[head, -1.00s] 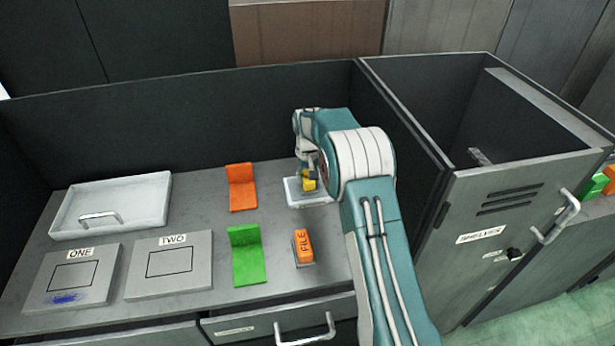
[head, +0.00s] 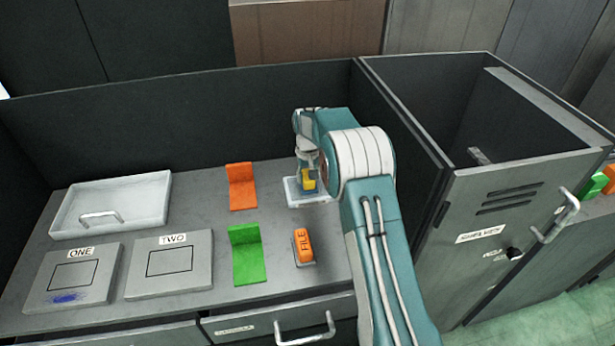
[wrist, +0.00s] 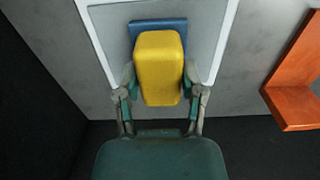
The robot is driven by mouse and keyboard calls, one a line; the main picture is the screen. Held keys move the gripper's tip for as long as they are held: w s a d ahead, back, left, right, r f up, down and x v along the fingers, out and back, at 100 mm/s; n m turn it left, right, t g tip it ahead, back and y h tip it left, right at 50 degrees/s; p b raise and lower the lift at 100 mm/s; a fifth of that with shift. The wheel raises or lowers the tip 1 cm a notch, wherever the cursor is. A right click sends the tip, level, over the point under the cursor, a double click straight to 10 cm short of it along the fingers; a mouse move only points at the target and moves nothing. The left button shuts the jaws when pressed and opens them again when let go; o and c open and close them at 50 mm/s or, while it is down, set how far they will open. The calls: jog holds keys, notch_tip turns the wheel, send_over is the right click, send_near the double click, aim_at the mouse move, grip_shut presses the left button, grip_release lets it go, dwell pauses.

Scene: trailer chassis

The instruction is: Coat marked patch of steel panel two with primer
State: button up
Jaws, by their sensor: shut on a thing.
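Steel panel two (head: 196,281) lies flat on the bench, labelled TWO, with a square outline marking its patch (head: 170,261). The patch looks bare grey. My gripper (wrist: 158,85) is shut on a yellow block with a blue base (wrist: 158,65), which looks like an applicator. The yellow block also shows in the head view (head: 309,181), partly hidden by my arm. My gripper holds it over a shallow white-rimmed tray (head: 294,202) at the back right of the bench. I cannot tell whether the blue base touches the tray's inside.
Panel one (head: 100,286), with a blue smear below its square, lies left of panel two. A white tray with a handle (head: 150,200) stands behind. An orange bracket (head: 241,190), a green bracket (head: 247,262) and an orange FILE block (head: 303,246) stand between the panels and my arm.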

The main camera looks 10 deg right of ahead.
jog(key=shift+r, duration=3.45)
